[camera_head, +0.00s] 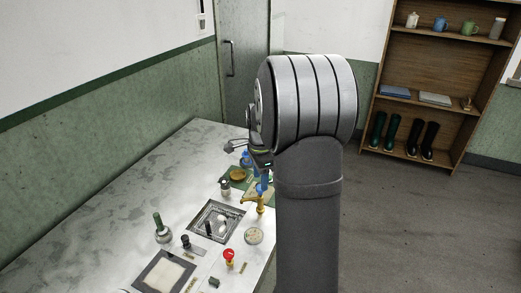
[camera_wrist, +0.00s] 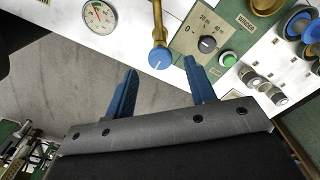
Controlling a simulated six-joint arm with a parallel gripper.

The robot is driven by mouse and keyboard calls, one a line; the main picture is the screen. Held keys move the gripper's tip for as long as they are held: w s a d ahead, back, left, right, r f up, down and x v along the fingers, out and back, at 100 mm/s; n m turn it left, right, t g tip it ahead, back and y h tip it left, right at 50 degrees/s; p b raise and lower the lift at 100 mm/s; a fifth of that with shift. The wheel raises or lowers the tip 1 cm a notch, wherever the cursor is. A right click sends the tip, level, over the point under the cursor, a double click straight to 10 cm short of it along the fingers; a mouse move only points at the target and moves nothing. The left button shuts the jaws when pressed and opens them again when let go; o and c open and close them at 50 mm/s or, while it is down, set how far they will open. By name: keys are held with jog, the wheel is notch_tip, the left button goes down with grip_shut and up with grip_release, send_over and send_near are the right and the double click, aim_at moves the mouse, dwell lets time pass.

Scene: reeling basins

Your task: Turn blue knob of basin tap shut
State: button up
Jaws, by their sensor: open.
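The blue knob (camera_wrist: 160,58) sits on the end of the brass tap (camera_wrist: 157,18) in the wrist view, with a pale mark line on its face. My gripper (camera_wrist: 162,68) is open, one blue finger to each side of the knob in the picture. The knob appears just beyond the fingertips, and I see no contact. In the head view the brass tap (camera_head: 257,203) stands at the right edge of the bench, beside a dark-rimmed basin (camera_head: 198,229). The blue knob (camera_head: 262,188) shows above it, below my gripper (camera_head: 262,164), whose fingers are partly hidden by my arm.
A winder panel (camera_wrist: 232,14) with a black dial (camera_wrist: 207,44) and a green button (camera_wrist: 228,59) lies right of the tap. A round gauge (camera_wrist: 98,16) lies left. A red knob (camera_head: 229,254) stands nearer on the bench. Open floor (camera_head: 390,220) lies right of the bench.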

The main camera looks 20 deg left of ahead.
notch_tip(320, 180, up, 14)
jog(key=shift+r, duration=0.15)
dwell(0.6)
notch_tip(320, 180, down, 18)
jog(key=shift+r, duration=0.25)
dwell(0.5)
jog(key=shift+f, duration=0.2)
jog(key=shift+r+n, duration=0.2)
jog(key=shift+n, duration=0.6)
jog(key=n, duration=0.7)
notch_tip(320, 180, up, 8)
dwell(1.5)
